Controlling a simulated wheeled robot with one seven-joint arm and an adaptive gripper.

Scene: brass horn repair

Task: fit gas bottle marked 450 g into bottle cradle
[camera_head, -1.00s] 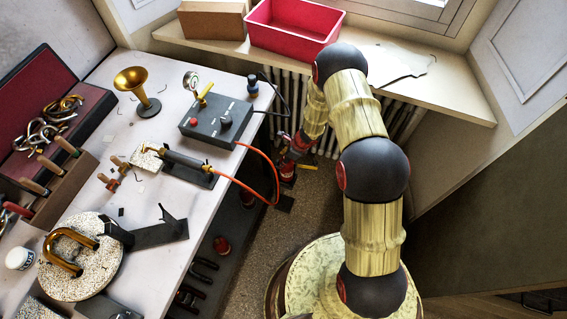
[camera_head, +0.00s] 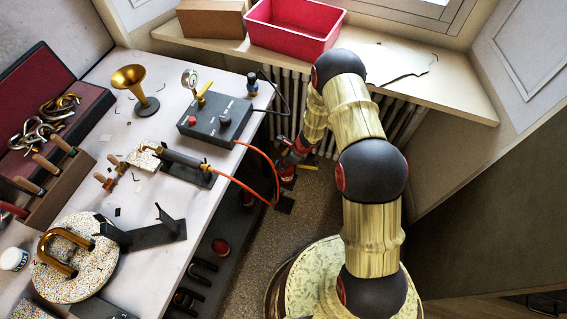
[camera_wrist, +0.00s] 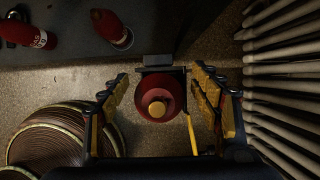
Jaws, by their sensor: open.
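In the wrist view, a red gas bottle (camera_wrist: 140,107) with a brass-coloured top stands between my fingers, seen from above. My gripper (camera_wrist: 158,92) is open, with one yellow-and-dark finger on each side of the bottle. A dark bracket (camera_wrist: 157,62) sits right beyond the bottle; I cannot tell whether it is the bottle cradle or whether the bottle is seated in it. No weight mark is readable on this bottle. In the head view, my gripper (camera_head: 294,152) is low beside the workbench, with red of the bottle (camera_head: 288,173) just under it.
Radiator ribs (camera_wrist: 285,75) stand close on the right. An orange hose (camera_head: 240,184) hangs from the bench.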

